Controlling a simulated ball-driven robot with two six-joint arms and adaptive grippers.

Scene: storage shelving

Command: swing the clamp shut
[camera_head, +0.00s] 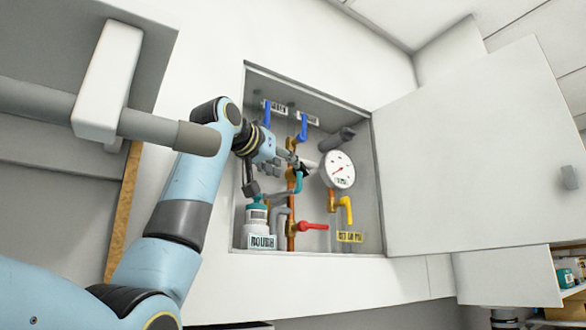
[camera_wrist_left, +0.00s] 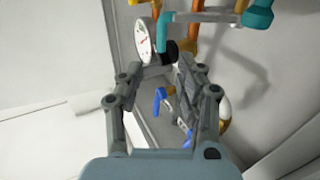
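My left gripper (camera_head: 290,164) reaches into an open wall cabinet (camera_head: 375,190) in the head view. In the left wrist view its fingers (camera_wrist_left: 157,72) are spread, with nothing held between them. Copper pipes, a round white gauge (camera_head: 340,170) and coloured handles fill the cabinet. The gauge also shows beyond the fingers in the wrist view (camera_wrist_left: 145,40). A teal piece (camera_head: 298,182) sits just below the gripper in the head view; a teal bar (camera_wrist_left: 164,36) with a black end lies past the fingertips in the wrist view. I cannot tell which part is the clamp. My right gripper is not in view.
The cabinet door (camera_head: 470,150) stands wide open on the right. Blue levers (camera_head: 303,127) are above the gripper, a red handle (camera_head: 313,226) and a yellow handle (camera_head: 346,210) below. A labelled bottle (camera_head: 257,222) stands at the cabinet's lower left.

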